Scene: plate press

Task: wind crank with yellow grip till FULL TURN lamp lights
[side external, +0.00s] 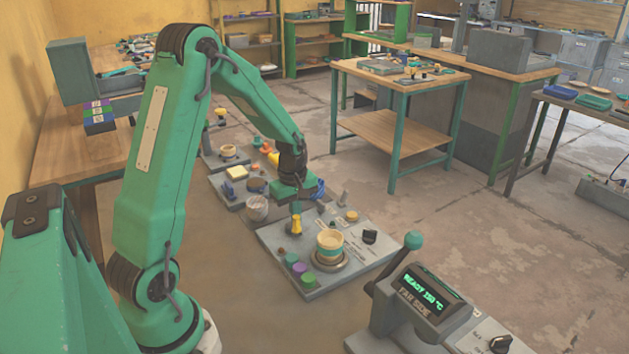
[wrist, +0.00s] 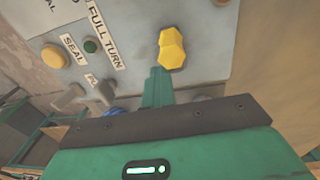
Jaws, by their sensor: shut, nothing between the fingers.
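The crank's yellow grip (side external: 296,224) stands on the grey panel, right below my gripper (side external: 296,209). In the wrist view the yellow grip (wrist: 171,48) is just beyond the tips of my green fingers (wrist: 157,80). The fingers are closed together with nothing between them. I cannot tell whether the tips touch the grip. The crank arm under the grip is hidden. The FULL TURN label (wrist: 104,34) is beside a small dark green lamp (wrist: 90,46), which looks unlit.
A SEAL label (wrist: 73,47) and an orange button (wrist: 55,57) are close by. A round cup-like part (side external: 330,243), green (side external: 309,280) and purple (side external: 299,268) knobs, and a black knob (side external: 370,237) stand on the panel. A console reading READY (side external: 420,290) is at front right.

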